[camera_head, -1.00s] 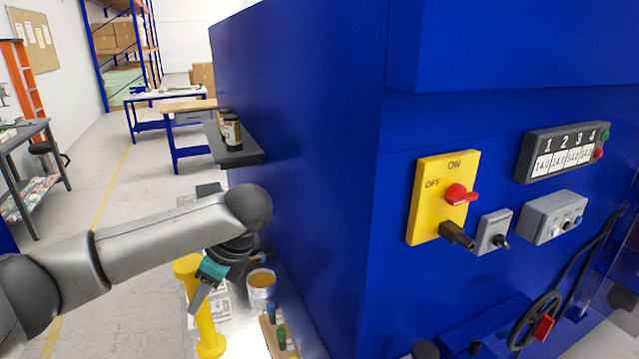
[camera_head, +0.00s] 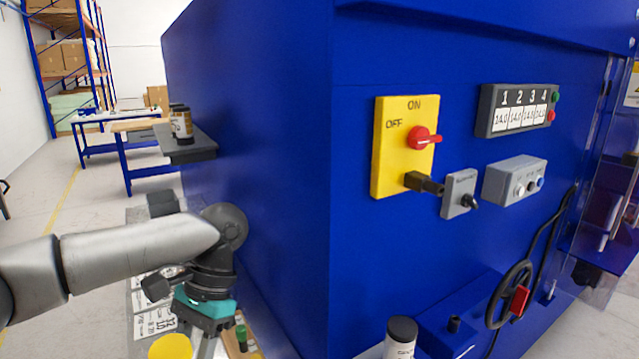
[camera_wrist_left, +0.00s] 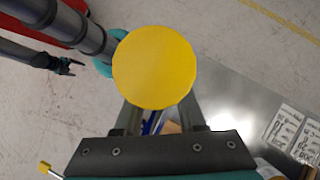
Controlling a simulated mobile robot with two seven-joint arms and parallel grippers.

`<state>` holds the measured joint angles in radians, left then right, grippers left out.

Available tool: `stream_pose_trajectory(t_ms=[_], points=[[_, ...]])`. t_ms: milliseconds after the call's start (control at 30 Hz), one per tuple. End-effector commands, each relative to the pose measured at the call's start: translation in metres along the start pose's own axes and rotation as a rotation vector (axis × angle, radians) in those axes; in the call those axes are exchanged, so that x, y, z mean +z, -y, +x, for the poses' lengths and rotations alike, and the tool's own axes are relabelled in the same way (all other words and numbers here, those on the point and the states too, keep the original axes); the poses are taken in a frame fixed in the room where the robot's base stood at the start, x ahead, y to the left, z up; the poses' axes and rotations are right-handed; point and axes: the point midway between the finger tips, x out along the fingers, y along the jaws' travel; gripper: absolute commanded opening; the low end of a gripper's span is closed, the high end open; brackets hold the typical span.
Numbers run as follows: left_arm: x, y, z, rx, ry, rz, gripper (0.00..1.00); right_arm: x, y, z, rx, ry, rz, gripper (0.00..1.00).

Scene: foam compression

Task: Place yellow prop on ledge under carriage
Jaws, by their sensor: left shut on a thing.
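The yellow prop (camera_head: 170,347) shows at the bottom of the head view, cut off by the frame edge. Its round yellow end fills the middle of the left wrist view (camera_wrist_left: 154,68). My left gripper (camera_head: 207,345) is shut on the prop, low beside the left side of the blue machine (camera_head: 255,150). In the left wrist view, its fingers (camera_wrist_left: 160,118) reach behind the yellow end, which hides the grip. My right gripper (camera_wrist_left: 74,67) is small at the upper left of that view, with its fingers apart and empty. I cannot make out the carriage or the ledge under it.
A dark shelf (camera_head: 190,155) with jars (camera_head: 181,122) sticks out from the machine's left side, above my left forearm. The machine front has a yellow switch panel (camera_head: 390,170) and a handwheel (camera_head: 510,295). Open floor lies at left.

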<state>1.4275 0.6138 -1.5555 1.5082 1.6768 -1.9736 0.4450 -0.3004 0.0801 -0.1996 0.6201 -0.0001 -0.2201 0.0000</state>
Motion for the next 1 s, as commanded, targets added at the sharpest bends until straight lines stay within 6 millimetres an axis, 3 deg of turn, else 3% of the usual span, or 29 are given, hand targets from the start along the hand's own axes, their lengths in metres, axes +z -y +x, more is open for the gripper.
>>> stream_pose_trajectory(t_ms=[100, 400, 1000], points=[[-0.002, -0.012, 0.015, 0.075, -0.004, -0.129, 0.00, 0.002, 0.001, 0.022, 0.000, 0.000, 0.000, 0.90], [0.001, -0.036, 0.030, 0.213, -0.004, -0.368, 0.00, 0.004, 0.001, 0.047, 0.000, 0.000, 0.000, 0.90], [0.002, -0.043, 0.032, 0.244, -0.002, -0.424, 0.00, 0.004, 0.001, 0.050, -0.001, -0.001, 0.000, 0.90]])
